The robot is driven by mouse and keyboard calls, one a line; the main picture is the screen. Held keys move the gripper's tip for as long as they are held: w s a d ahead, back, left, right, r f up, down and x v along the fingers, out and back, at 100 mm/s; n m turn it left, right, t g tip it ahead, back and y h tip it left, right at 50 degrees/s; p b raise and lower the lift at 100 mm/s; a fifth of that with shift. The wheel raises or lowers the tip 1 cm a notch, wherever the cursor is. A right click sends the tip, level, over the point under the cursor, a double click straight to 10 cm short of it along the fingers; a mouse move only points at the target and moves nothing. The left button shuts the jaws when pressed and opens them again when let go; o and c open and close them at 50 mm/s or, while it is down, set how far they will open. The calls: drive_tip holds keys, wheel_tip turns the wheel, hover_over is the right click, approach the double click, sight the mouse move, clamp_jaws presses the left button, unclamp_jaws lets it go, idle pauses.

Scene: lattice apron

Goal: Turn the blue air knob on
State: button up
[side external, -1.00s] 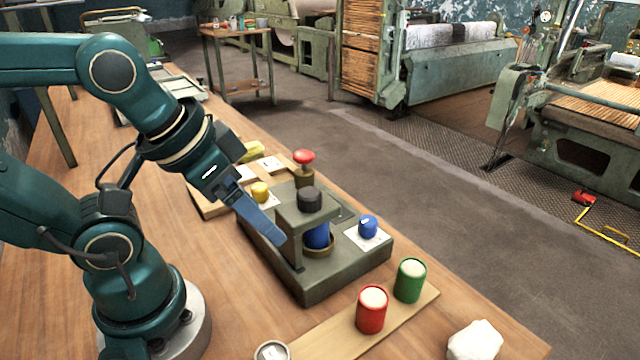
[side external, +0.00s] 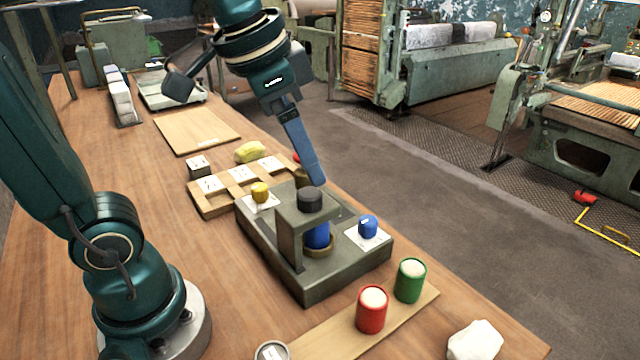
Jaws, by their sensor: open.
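The blue air knob (side external: 368,226) sits on a white plate (side external: 351,241) at the right end of the grey-green fixture (side external: 330,284). A small mark shows on the knob; I cannot tell its setting. My gripper (side external: 318,180) points down above the back of the fixture, behind the black-capped post (side external: 310,199). It is up and left of the blue knob, apart from it. Its blue fingers overlap in this view, and nothing shows between them. It is open. A yellow knob (side external: 260,192) stands on another white plate at the fixture's left end.
A blue cylinder (side external: 317,235) sits under the fixture's bridge. A red mushroom button (side external: 297,158) is mostly hidden behind my gripper. Red (side external: 371,312) and green (side external: 410,283) canisters stand on a board in front. A wooden tray (side external: 211,207) lies left.

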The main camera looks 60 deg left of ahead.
drive_tip(key=w+f+m+g, duration=0.2)
drive_tip(key=w, duration=0.6)
drive_tip(key=g, duration=0.2)
hover_over(368, 219)
wheel_tip(368, 219, down, 5)
drive_tip(key=shift+s+f, duration=0.1)
wheel_tip(368, 219, down, 4)
drive_tip(key=shift+r, duration=0.2)
drive_tip(key=shift+f, duration=2.55)
clamp_jaws()
